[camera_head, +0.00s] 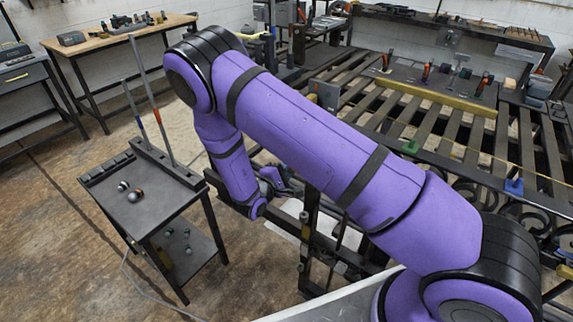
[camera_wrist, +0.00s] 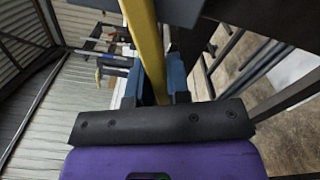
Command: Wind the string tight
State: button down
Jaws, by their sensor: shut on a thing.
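My gripper (camera_wrist: 160,88) shows in the wrist view, its two blue fingers on either side of a long yellow bar (camera_wrist: 145,45). It is shut on this bar, which runs away from the fingers toward the top of the picture. In the head view my purple arm reaches left and down, and my gripper's fingers are hard to make out beside the dark frame. A thin yellowish line that looks like the string (camera_head: 540,174) crosses the right side of the gate (camera_head: 470,150). Whether it is taut, I cannot tell. A blue clamp (camera_head: 514,184) stands near it.
A green clamp (camera_head: 411,146) and another yellow bar (camera_head: 437,97) lie on the gate. A dark cart (camera_head: 160,210) with small balls and upright rods stands left. A wooden-topped workbench (camera_head: 120,38) is behind. The floor (camera_head: 60,250) at left is clear.

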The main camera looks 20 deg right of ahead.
jog(key=shift+s+d+f+n, duration=0.2)
jog(key=shift+f+n, duration=0.2)
jog(key=shift+n, duration=0.3)
jog(key=shift+s+d+f+n, duration=0.1)
jog(key=shift+s+f+n, duration=0.2)
jog(key=shift+n, duration=0.4)
jog(key=shift+s+d+f+n, duration=0.15)
jog(key=shift+f+n, duration=0.3)
jog(key=shift+n, duration=0.25)
jog(key=c, duration=1.1)
grip_release()
jog(key=shift+a, duration=0.1)
jog(key=v, duration=1)
jog(key=shift+s+a, duration=0.25)
jog(key=shift+a, duration=0.05)
